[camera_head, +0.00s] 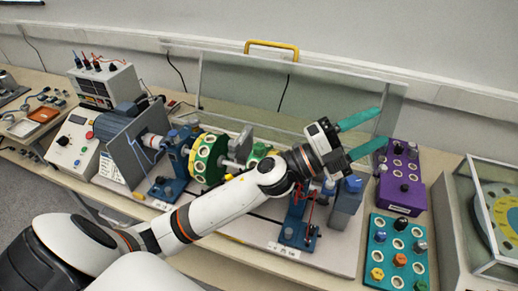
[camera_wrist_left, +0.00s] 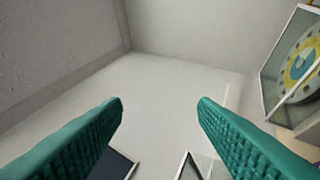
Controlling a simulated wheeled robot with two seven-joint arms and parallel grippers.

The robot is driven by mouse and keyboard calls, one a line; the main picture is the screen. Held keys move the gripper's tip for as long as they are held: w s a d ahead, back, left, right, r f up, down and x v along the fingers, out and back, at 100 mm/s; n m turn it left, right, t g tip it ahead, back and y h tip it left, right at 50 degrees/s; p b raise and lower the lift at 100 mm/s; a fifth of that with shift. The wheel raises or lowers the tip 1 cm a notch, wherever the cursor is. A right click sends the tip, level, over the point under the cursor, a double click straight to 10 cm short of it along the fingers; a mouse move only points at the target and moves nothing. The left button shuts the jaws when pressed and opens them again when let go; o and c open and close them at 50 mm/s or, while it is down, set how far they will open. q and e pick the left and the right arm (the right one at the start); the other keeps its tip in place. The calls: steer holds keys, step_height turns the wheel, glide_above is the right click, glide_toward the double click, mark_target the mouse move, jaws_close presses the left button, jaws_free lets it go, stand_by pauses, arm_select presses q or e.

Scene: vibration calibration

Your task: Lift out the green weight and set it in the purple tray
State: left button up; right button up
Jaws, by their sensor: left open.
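The purple tray (camera_head: 414,196) lies at the right of the bench, with white-ringed holes and a few dark pieces in it. The teal tray (camera_head: 370,250) in front of it holds several coloured pieces, among them yellow, orange, blue and black ones. The rotor has a green and yellow disc (camera_head: 204,160) with round holes. My left gripper (camera_head: 383,126) is open and empty, raised above and behind the purple tray's left side. Its two teal fingers spread wide in the left wrist view (camera_wrist_left: 160,103), with nothing between them. My right gripper is not in view.
My left arm crosses in front of the rotor rig. A clear panel (camera_head: 240,85) stands behind the rig. A glass-fronted case with a yellow dial (camera_head: 505,212) is at the far right. A grey control box (camera_head: 75,147) stands at the left.

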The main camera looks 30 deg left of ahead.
arm_select(q)
steer(key=s+d+m+g+h, duration=0.2)
steer(key=d+m+g+h, duration=0.15)
steer(key=m+g, duration=0.8)
steer(key=m+g+y, duration=0.4)
steer(key=g+y, duration=0.1)
steer(key=y, duration=1.5)
glide_above(259, 146)
steer(key=shift+n, duration=0.25)
steer(key=f, duration=0.7)
steer(key=f+p, duration=0.1)
steer(key=f, duration=0.3)
steer(key=shift+a+f, duration=0.3)
steer(key=shift+d+f, duration=0.1)
steer(key=shift+f, duration=0.15)
steer(key=f+p, duration=0.1)
steer(key=f, duration=0.1)
steer(key=f+p, duration=0.1)
steer(key=shift+d+f+p, duration=0.25)
steer(key=shift+f+p, duration=0.1)
steer(key=shift+f, duration=0.6)
steer(key=c, duration=1)
